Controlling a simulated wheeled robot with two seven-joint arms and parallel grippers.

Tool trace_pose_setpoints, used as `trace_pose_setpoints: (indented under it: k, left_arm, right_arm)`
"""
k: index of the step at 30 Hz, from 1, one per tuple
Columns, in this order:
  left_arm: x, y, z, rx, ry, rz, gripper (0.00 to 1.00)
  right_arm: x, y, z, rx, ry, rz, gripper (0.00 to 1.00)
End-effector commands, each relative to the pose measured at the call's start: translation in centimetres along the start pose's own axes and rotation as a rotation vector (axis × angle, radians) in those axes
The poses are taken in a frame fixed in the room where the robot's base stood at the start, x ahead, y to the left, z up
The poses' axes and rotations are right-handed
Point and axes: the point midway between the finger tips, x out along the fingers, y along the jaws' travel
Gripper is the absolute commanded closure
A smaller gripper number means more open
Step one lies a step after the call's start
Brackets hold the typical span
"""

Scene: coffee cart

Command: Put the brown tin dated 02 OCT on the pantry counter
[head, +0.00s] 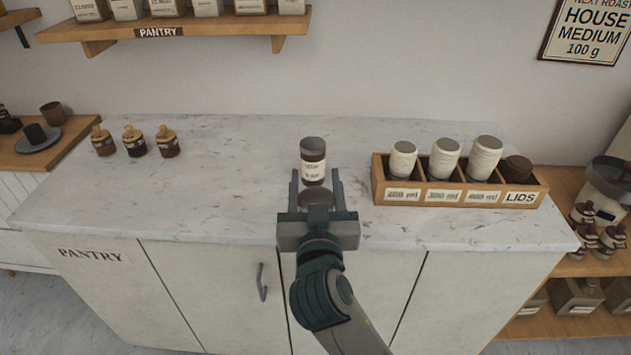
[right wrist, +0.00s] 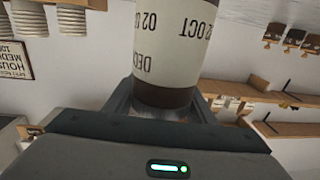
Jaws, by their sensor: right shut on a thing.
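The brown tin (head: 313,162) has a dark grey top and a cream label. It is at my right gripper (head: 316,185), over the middle of the marble counter (head: 230,170). In the right wrist view the tin (right wrist: 172,97) appears upside down, and its label reads 02 OCT. My right gripper is shut on it, with a finger on each side. I cannot tell whether the tin's base touches the counter. A dark round patch shows between the fingers in the head view. The cabinet front below carries a PANTRY sign (head: 90,255). My left gripper is not in view.
Three small corked jars (head: 133,141) stand at the counter's back left. A wooden cup box (head: 455,195) with a LIDS compartment stands at right. A PANTRY shelf (head: 220,27) with several tins hangs above. The counter's left middle is clear.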

Motion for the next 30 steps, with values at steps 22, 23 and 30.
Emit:
trace_pose_setpoints:
  k: [22,23,30]
  left_arm:
    - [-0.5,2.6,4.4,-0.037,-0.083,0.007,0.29]
    - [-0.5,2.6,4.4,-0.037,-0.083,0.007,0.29]
    - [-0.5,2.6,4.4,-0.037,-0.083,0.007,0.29]
  right_arm:
    - [0.0,0.6,0.3,0.001,-0.001,0.004,0.85]
    - [0.0,0.9,0.5,0.002,-0.003,0.005,0.85]
    - [-0.5,6.8,3.4,0.015,-0.023,0.035,0.85]
